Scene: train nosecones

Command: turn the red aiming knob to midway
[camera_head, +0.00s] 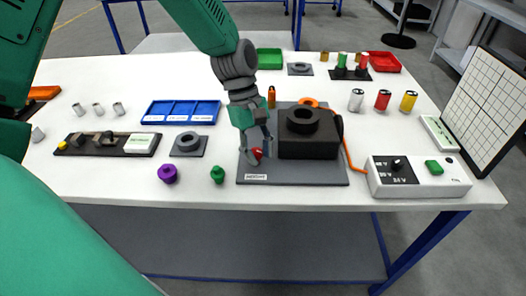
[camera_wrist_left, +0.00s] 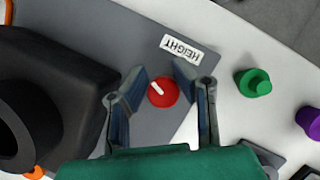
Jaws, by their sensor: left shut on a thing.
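The red aiming knob (camera_wrist_left: 163,92) sits on the grey base plate (camera_wrist_left: 150,40) beside a white label reading HEIGHT (camera_wrist_left: 186,49). A white pointer line on its top slants toward the upper left in the left wrist view. My left gripper (camera_wrist_left: 160,84) is shut on the red knob, with one finger on each side of it. In the head view my left gripper (camera_head: 254,158) reaches down to the plate's left side and partly hides the knob (camera_head: 257,154). The black block (camera_head: 308,142) stands on the plate to the right. My right gripper is not in view.
A green knob (camera_head: 217,174) and a purple knob (camera_head: 167,173) stand left of the plate. A white control box (camera_head: 418,177) with an orange cable is at right. A blue tray (camera_head: 180,112) and a black holder (camera_head: 108,144) lie at left.

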